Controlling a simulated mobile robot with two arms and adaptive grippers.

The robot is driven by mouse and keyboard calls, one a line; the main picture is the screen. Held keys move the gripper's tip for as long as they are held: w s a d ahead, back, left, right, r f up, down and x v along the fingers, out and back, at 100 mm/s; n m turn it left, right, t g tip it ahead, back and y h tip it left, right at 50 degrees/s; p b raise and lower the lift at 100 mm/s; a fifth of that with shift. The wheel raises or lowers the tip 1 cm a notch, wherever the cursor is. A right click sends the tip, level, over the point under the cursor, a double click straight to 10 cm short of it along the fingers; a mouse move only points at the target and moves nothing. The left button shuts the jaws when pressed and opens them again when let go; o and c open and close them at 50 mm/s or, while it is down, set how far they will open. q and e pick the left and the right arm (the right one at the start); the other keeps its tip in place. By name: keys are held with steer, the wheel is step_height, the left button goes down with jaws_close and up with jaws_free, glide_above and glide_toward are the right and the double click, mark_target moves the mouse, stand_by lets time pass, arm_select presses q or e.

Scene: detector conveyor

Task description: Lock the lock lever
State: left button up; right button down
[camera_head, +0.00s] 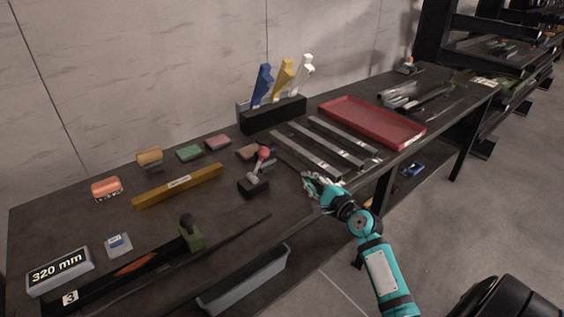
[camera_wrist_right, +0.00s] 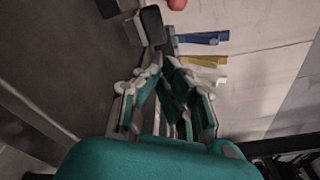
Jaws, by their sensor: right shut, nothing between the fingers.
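A small lever with a red ball knob (camera_head: 263,153) stands on a dark base (camera_head: 253,188) near the middle of the dark workbench. Its red knob (camera_wrist_right: 177,4) shows at the top edge of the right wrist view. Another lever-like part, a black knob on a green block (camera_head: 193,238), sits on the long black rail at the front left. I cannot tell which is the lock lever. My right gripper (camera_head: 309,181) is shut and empty, to the right of the red-knobbed lever and apart from it. Its fingers meet in the right wrist view (camera_wrist_right: 160,60). My left gripper is not in view.
Flat grey bars (camera_head: 305,154) and a red tray (camera_head: 372,122) lie behind my right gripper. A black holder (camera_head: 274,116) with blue, yellow and white pieces stands at the back. A brass-coloured bar (camera_head: 178,186) and small blocks lie left. A grey trough (camera_head: 245,282) is in front.

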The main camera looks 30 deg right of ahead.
mark_target(260, 162)
steer(key=shift+w, duration=0.35)
steer(key=w, duration=0.6)
steer(key=shift+w+d+f, duration=0.1)
steer(key=shift+d+f, duration=0.1)
steer(key=shift+f, duration=0.05)
steer(key=w, duration=0.3)
steer(key=shift+w+d+f+b, duration=0.1)
steer(key=shift+w+f+b, duration=0.1)
steer(key=shift+w+b, duration=0.15)
steer(key=a+r+p, duration=0.2)
steer(key=a, duration=0.1)
steer(key=shift+w, duration=0.3)
steer(key=shift+a+r+p, duration=0.1)
steer(key=shift+a+p, duration=0.1)
steer(key=shift+p, duration=0.15)
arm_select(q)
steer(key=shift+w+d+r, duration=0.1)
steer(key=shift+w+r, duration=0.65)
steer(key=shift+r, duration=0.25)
arm_select(e)
steer(key=shift+w, duration=0.1)
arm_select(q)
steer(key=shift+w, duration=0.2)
